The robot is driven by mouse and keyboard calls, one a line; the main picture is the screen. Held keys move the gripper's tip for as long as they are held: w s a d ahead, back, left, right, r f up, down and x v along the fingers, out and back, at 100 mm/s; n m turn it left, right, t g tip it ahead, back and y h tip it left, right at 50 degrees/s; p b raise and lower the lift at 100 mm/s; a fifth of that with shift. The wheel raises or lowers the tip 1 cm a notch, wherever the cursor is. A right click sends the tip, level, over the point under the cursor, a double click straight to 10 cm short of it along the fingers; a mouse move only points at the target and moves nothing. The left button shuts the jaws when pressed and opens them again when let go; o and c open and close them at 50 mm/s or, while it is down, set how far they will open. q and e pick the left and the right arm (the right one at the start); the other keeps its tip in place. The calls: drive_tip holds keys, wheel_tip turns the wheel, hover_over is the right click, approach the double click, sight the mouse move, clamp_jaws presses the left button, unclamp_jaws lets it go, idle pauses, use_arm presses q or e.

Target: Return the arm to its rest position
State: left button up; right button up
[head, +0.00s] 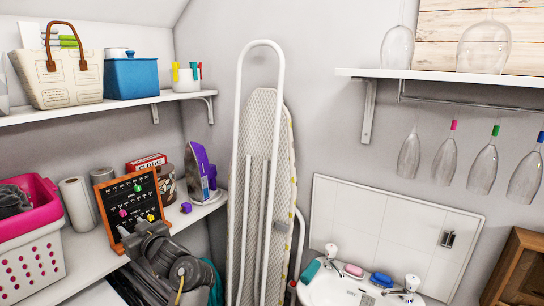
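I cannot tell whether the gripper touches the board. My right arm and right gripper are out of view.
The lower shelf (92,252) holds a pink-and-white laundry basket (30,262), paper rolls (76,203) and an upright iron (200,172). An ironing board (262,150) leans on the wall. A small sink (335,290) is at bottom right. Glasses hang under the right shelf (450,78).

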use_arm(q)
drive_tip(key=s+d+f+m+h, duration=0.3)
drive_tip(key=s+f+h, duration=0.1)
drive_tip(key=f, duration=0.3)
drive_tip(key=s+d+f+m+t+h, duration=0.1)
drive_tip(key=s+d+f+m+h, duration=0.15)
drive_tip(key=s+f, duration=0.35)
drive_tip(key=s+d+f+m+h, duration=0.2)
drive_tip(key=s+f+h, duration=0.15)
drive_tip(key=f, duration=0.45)
drive_tip(key=s+d+f+m+g+h, duration=0.1)
drive_tip(key=s+d+f+m+g, duration=0.15)
drive_tip(key=s, duration=0.75)
drive_tip(key=s+d+f+m+g+h, duration=0.1)
drive_tip(key=s+d+f+g+h, duration=0.15)
drive_tip(key=s, duration=0.65)
drive_tip(key=s+d+f+m+g+h, duration=0.1)
drive_tip(key=s+d+f+m+g, duration=0.15)
drive_tip(key=s, duration=0.75)
wheel_tip(320, 180, down, 26)
drive_tip(key=s+g+b, duration=0.1)
drive_tip(key=g, duration=0.1)
drive_tip(key=s+a+f+g+b, duration=0.1)
drive_tip(key=s+a+f, duration=0.2)
drive_tip(key=s+f, duration=1.4)
drive_tip(key=shift+a+f, duration=0.2)
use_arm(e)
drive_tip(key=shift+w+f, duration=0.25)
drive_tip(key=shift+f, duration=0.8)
